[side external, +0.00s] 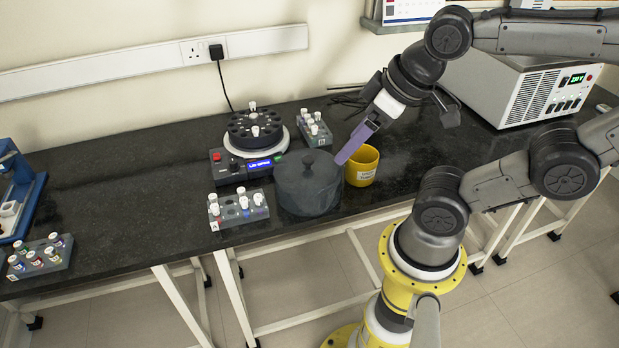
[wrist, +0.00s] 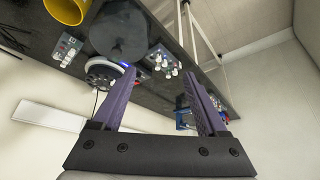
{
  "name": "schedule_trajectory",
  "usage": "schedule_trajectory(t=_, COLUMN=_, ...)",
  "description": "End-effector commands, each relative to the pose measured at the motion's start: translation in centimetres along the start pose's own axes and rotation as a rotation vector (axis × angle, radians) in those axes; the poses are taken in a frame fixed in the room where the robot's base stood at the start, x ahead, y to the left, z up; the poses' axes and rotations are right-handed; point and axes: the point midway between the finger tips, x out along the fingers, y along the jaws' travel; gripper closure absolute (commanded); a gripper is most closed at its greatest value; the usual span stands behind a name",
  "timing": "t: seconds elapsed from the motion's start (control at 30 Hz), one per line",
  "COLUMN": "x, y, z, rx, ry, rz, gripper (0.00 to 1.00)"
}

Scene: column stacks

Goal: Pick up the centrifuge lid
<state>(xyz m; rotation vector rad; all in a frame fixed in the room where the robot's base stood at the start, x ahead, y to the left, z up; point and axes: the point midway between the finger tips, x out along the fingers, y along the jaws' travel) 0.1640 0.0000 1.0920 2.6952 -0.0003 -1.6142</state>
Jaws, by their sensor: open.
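The centrifuge lid (side external: 309,183) is a dark grey round cover with a small knob on top. It sits on the bench in front of the centrifuge (side external: 255,140), not on it. In the wrist view the lid (wrist: 120,32) shows at the top, beyond the fingers. My gripper (side external: 343,160) has purple fingers and is at the upper right of the lid in the side view, apparently just above it; whether it touches cannot be told. In the wrist view my gripper (wrist: 158,88) has its two fingers wide apart with nothing between them.
A yellow mug (side external: 362,166) stands right of the lid. A tube rack (side external: 239,209) stands to its left and another rack (side external: 315,128) behind. A white instrument box (side external: 515,88) is at the right. The bench at left is largely clear.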

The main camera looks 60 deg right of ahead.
Motion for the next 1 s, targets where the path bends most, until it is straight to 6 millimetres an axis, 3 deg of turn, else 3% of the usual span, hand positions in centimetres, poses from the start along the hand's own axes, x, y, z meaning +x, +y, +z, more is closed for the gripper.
schedule_trajectory(t=0.47, x=0.0, y=0.0, z=0.0, rx=0.000, ry=0.000, rz=0.000, gripper=0.24)
schedule_trajectory(t=0.53, x=0.0, y=0.0, z=0.0, rx=0.000, ry=0.000, rz=0.000, gripper=0.30)
schedule_trajectory(t=0.8, x=0.0, y=0.0, z=-0.1, rx=0.005, ry=0.006, rz=0.000, gripper=0.30)
schedule_trajectory(t=0.93, x=-0.1, y=-0.3, z=-2.2, rx=0.034, ry=0.099, rz=-0.017, gripper=0.30)
schedule_trajectory(t=1.0, x=-0.7, y=-0.9, z=-4.7, rx=0.079, ry=0.206, rz=-0.050, gripper=0.30)
